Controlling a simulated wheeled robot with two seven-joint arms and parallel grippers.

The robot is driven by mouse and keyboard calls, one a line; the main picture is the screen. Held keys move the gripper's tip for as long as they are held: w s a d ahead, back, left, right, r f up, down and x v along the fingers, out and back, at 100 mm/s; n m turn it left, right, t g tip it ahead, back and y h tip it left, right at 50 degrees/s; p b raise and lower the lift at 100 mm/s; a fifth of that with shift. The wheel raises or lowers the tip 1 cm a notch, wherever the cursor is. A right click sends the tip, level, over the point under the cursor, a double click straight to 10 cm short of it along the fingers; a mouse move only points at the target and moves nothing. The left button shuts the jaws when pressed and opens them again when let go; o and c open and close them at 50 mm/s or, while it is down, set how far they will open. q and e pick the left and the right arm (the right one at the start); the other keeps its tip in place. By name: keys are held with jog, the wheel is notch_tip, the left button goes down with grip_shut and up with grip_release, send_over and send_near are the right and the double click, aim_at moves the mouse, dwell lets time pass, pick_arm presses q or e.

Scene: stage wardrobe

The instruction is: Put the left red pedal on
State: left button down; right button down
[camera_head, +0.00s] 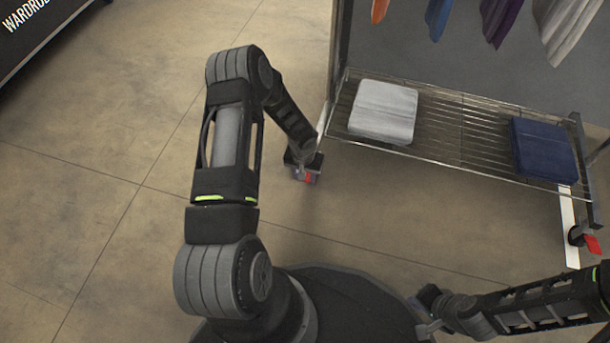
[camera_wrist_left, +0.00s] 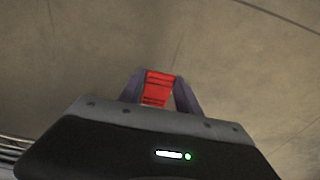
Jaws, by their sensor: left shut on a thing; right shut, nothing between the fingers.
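The left red pedal (camera_head: 309,178) shows as a small red patch at the foot of the clothes rack's left end, mostly hidden by my left gripper (camera_head: 303,174). In the left wrist view the red pedal (camera_wrist_left: 157,88) sits between the two fingers of my left gripper (camera_wrist_left: 159,84), which are shut on it. Whether the pedal is tilted up or down I cannot tell. My right gripper (camera_head: 428,329) is shut and empty at the lower right, well away from the rack's left end.
The rack's wire shelf (camera_head: 450,128) holds a folded grey cloth (camera_head: 384,111) and a folded navy cloth (camera_head: 544,150). Another red pedal (camera_head: 592,245) is at a caster on the rack's right end. Garments hang above. The concrete floor left of the rack is clear.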

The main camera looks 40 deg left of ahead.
pick_arm(q)
jog(key=b, duration=0.1)
jog(key=t+b, duration=0.1)
jog(key=shift+s+d+f+b, duration=0.1)
jog(key=shift+d+f+b, duration=0.1)
jog(key=shift+f+b, duration=0.15)
jog(key=shift+s+t+y+b, duration=0.15)
jog(key=shift+t+y+b, duration=0.25)
jog(key=shift+t+b, duration=0.15)
jog(key=shift+s+t, duration=0.15)
jog(key=shift+t, duration=0.3)
jog(key=shift+s+f+t+y, duration=0.1)
jog(key=shift+f+t+y, duration=0.1)
jog(key=shift+t+y, duration=0.3)
jog(key=shift+t, duration=0.3)
jog(key=c, duration=0.8)
grip_release()
jog(key=shift+f, duration=0.1)
jog(key=shift+c, duration=0.2)
